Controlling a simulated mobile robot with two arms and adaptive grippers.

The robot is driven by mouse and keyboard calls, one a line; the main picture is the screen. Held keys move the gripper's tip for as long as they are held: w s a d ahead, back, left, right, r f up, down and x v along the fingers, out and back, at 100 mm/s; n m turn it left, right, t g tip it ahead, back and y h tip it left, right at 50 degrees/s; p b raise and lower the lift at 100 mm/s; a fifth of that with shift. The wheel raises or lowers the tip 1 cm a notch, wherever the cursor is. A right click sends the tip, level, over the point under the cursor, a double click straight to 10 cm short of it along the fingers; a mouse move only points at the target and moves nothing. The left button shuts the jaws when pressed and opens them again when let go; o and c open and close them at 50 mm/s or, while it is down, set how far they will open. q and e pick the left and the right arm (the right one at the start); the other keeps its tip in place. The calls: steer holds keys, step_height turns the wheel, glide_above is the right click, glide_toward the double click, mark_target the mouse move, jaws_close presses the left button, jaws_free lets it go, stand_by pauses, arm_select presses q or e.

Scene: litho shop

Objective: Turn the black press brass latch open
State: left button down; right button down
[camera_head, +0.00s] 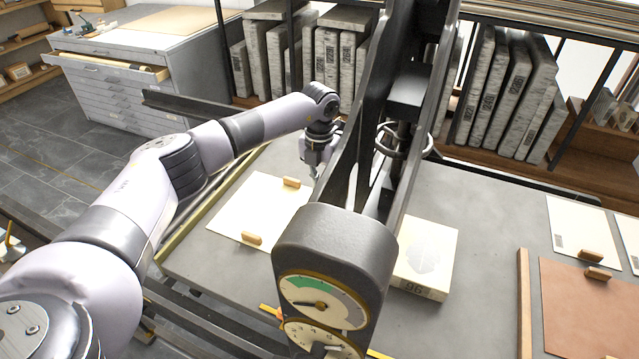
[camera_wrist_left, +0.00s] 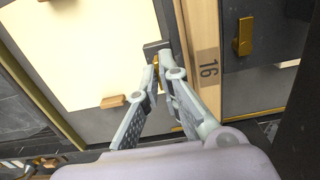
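The black press (camera_head: 335,240) stands in the middle of the head view, with brass-rimmed gauges on its near end. My left gripper (camera_head: 318,168) is just left of the press frame, pointing down, its fingertips small there. In the left wrist view my left gripper (camera_wrist_left: 160,62) has its fingers converging toward the tips, near a small dark block (camera_wrist_left: 157,46). Brass-coloured parts show around the fingers, but I cannot tell whether they are gripped. A brass-coloured piece (camera_wrist_left: 245,36) is on a dark surface to the right. I cannot identify the latch for certain. My right gripper is out of view.
A pale sheet (camera_head: 245,208) with wooden blocks lies left of the press. A stone slab marked 96 (camera_head: 428,262) lies right of it. A brown board (camera_head: 590,310) is on the table's right side. Racks of stone slabs (camera_head: 505,95) stand behind.

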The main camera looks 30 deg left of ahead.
arm_select(q)
steer(key=shift+r, duration=0.1)
steer(key=c, duration=1.8)
jaws_free()
step_height(320, 180, up, 12)
